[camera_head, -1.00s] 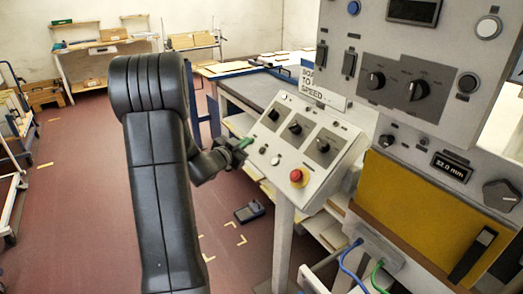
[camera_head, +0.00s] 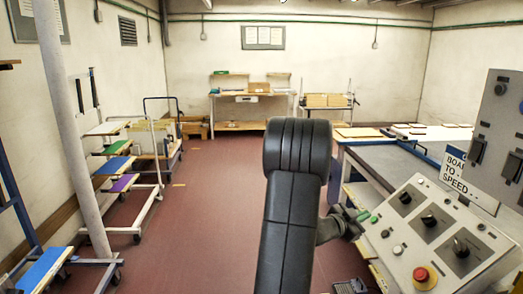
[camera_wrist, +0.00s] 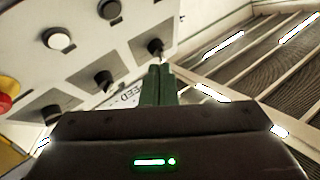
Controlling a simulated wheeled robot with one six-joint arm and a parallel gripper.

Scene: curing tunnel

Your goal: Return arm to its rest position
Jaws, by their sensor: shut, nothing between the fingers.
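My gripper (camera_head: 366,217) is at the left edge of the sloped control panel (camera_head: 412,261), close to its upper left corner. In the wrist view my gripper (camera_wrist: 158,70) shows its green fingers together, with nothing between them. The fingertips point toward a black knob (camera_wrist: 155,47) on the panel; I cannot tell whether they touch it. My dark arm rises in the middle of the head view and hides part of the floor and bench behind it.
A red stop button (camera_head: 422,276) is low on the panel. A "BOARD TO SPEED" sign (camera_head: 455,170) stands behind it. A grey-topped table (camera_head: 400,166) is beyond. Shelf trolleys (camera_head: 135,200) stand at the left. The red floor (camera_head: 215,220) between is clear.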

